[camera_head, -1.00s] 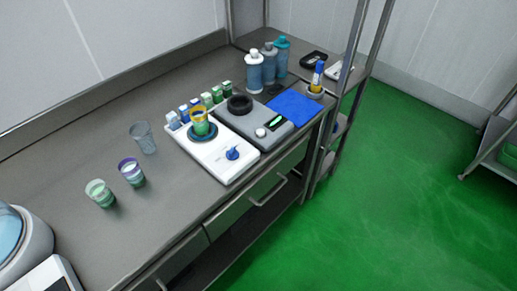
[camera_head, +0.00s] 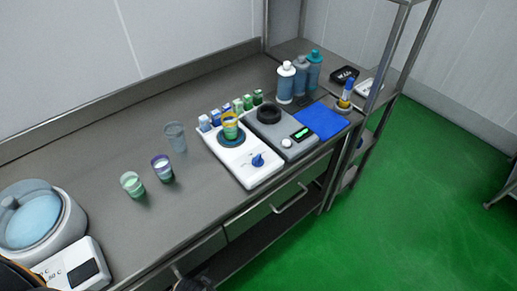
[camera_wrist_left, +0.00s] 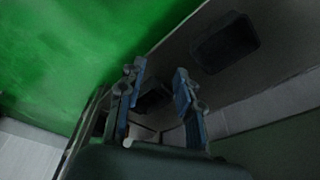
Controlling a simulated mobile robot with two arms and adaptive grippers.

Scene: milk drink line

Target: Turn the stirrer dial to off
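The stirrer (camera_head: 243,176) is a flat white unit on the steel counter in the head view. Its blue dial (camera_head: 257,160) is on the front right of its top, with a pointed grip; its exact setting is too small to read. A cup with a yellow rim (camera_head: 230,127) stands on the stirrer's dark round plate. My left gripper (camera_wrist_left: 160,70) shows in the left wrist view with its two blue-grey fingers apart and nothing between them. It is away from the dial.
A grey unit with a black ring (camera_head: 285,135) stands right of the stirrer, beside a blue mat (camera_head: 320,121). Bottles (camera_head: 285,83) stand behind. Cups (camera_head: 133,185) stand left, and a white bath (camera_head: 35,225) is far left. The counter's front strip is clear.

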